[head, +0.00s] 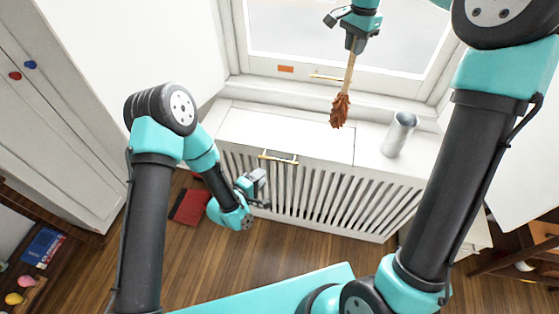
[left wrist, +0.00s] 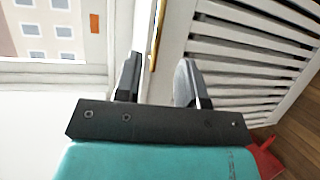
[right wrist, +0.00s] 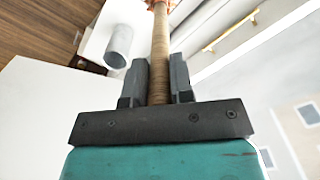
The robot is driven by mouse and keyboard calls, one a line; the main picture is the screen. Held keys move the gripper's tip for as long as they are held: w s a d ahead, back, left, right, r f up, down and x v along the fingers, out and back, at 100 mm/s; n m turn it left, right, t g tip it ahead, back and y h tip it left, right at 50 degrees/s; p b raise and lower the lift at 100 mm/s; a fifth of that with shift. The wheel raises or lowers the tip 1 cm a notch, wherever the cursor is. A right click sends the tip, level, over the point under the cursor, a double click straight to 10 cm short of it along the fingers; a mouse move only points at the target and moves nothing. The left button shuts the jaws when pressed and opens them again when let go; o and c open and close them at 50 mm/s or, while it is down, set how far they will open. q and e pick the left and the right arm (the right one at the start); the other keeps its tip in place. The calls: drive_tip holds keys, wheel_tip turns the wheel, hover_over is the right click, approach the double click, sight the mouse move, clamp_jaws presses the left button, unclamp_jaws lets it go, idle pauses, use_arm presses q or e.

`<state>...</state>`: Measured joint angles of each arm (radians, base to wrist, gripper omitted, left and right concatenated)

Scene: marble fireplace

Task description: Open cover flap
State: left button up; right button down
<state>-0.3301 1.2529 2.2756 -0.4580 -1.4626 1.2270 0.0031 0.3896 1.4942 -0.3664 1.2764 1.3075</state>
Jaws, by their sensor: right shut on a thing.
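The cover flap (head: 270,130) is a white panel lying flat in the top of the radiator cover, with a brass bar handle (head: 278,156) at its front edge. My left gripper (head: 262,180) is open and empty just below and left of the handle. In the left wrist view the brass handle (left wrist: 157,40) lies ahead, in line with the gap between the fingers (left wrist: 155,78); I cannot tell whether they touch it. My right gripper (head: 356,42) is shut on the wooden handle of a duster (head: 341,108) with a reddish-brown head hanging down; the handle fills the jaws in the right wrist view (right wrist: 159,60).
A grey cylinder (head: 399,134) stands on the cover right of the flap. The slatted radiator front (head: 320,195) is below. The window (head: 340,35) with a brass bar (head: 327,77) is behind. A red object (head: 190,206) lies on the wooden floor at left.

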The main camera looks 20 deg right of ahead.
sight(279, 160)
use_arm(q)
drive_tip(key=x, duration=1.2)
clamp_jaws()
idle(0.4)
